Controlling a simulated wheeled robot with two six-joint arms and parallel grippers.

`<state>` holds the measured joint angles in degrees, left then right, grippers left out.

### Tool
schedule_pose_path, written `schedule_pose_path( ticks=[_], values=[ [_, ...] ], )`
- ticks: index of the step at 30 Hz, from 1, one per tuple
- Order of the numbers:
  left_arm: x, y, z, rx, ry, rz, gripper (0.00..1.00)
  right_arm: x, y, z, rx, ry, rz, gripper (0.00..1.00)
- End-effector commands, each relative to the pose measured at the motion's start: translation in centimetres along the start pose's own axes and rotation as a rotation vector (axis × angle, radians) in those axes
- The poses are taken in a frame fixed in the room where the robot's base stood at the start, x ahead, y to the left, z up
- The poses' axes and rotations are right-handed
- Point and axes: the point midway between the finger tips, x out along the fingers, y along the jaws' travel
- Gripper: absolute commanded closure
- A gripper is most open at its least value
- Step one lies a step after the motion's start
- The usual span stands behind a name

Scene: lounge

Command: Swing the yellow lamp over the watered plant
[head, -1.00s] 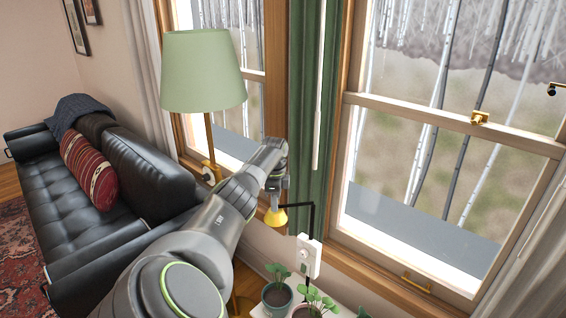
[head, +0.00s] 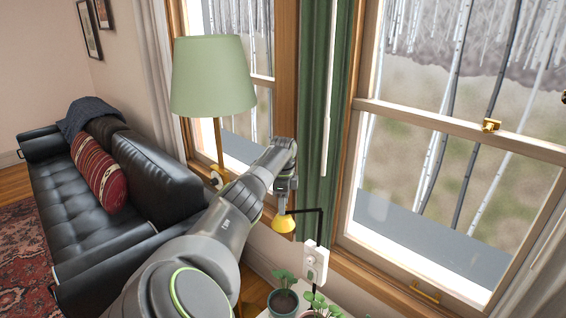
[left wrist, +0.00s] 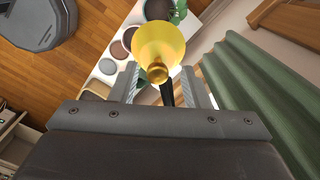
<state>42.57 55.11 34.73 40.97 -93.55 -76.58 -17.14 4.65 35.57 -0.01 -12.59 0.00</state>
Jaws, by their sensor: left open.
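The yellow lamp (head: 284,223) is a small cone shade on a thin black arm from a white wall unit (head: 315,262). My left gripper (head: 283,204) is just above it in the head view. In the left wrist view, the lamp (left wrist: 160,45) lies at the tips of the open fingers (left wrist: 160,88), its narrow neck between them. I cannot tell whether they touch it. Below, one plant in a teal pot (head: 283,302) and another plant (head: 318,303) stand on a white surface. I cannot tell which is watered. My right gripper is not in view.
In the left wrist view, several pots stand on the white shelf (left wrist: 93,75). A green curtain (head: 318,160) and window (head: 440,190) are close by on the right. A green floor lamp (head: 212,75) and a black sofa (head: 130,225) are on the left.

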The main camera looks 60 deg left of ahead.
Motion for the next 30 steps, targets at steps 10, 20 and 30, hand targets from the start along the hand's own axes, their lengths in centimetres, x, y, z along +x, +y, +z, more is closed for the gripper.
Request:
schedule_pose_path(
  ticks=[10,20,30],
  values=[
    [-8.2,-0.2,0.0,0.001,0.002,-0.007,0.57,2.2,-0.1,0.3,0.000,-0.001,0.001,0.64],
    [-14.4,-0.1,0.0,0.001,0.001,-0.003,0.57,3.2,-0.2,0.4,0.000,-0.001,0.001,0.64],
    [-15.7,-0.1,0.1,0.001,-0.001,-0.001,0.57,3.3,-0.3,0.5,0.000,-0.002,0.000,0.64]
  ],
)
